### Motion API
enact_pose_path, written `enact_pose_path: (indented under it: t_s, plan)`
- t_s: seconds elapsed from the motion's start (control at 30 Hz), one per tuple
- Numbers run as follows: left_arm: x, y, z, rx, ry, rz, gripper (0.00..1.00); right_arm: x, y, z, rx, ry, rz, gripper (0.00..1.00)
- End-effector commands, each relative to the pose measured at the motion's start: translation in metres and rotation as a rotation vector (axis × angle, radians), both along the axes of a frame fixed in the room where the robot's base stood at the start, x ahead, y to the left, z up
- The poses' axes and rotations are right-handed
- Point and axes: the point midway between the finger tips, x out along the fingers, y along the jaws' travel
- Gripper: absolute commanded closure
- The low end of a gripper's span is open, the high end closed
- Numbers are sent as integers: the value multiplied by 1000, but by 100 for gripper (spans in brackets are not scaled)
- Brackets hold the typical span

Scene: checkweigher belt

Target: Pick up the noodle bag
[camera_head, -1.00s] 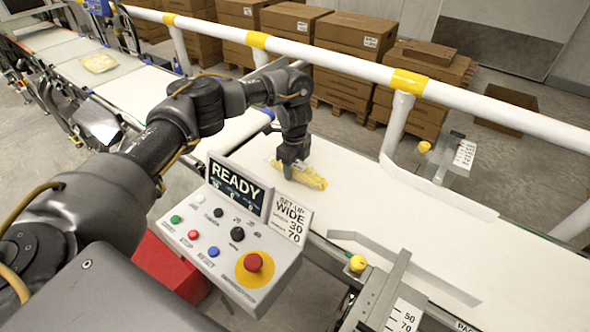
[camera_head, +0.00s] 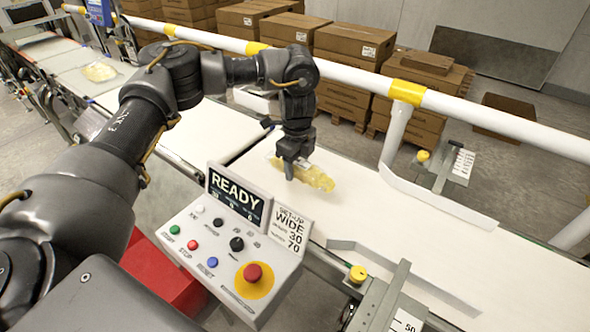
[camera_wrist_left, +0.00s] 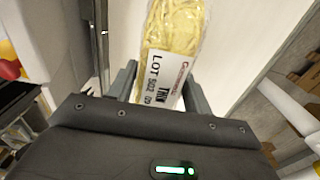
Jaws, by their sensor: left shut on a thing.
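The noodle bag (camera_head: 312,175) is a clear packet of yellow noodles over the white belt (camera_head: 405,235), just behind the control panel. My left gripper (camera_head: 290,172) points down and is shut on the bag's near end. I cannot tell whether the bag is clear of the belt. My right gripper is not in view.
A control panel (camera_head: 228,245) reading "READY" stands in front of the belt. A white rail with yellow bands (camera_head: 408,91) runs behind it. Angled guides (camera_head: 400,275) flank the belt at right. Another yellow bag (camera_head: 99,72) lies on the far-left belt.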

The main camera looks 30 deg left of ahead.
Motion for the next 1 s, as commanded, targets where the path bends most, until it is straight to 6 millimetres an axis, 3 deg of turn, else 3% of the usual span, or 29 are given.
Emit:
enact_pose_path:
  t_s: [0.33, 0.77, 0.87, 1.0]
  plan:
    - [-55, -41, 28, 1, -1, -4, 80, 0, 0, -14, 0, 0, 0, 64]
    - [-72, -54, 41, -1, 0, 26, 80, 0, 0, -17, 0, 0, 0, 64]
    - [-74, -54, 47, -2, -2, 123, 80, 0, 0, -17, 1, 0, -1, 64]
    - [-80, -55, 63, -6, -3, 393, 80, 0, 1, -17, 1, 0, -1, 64]
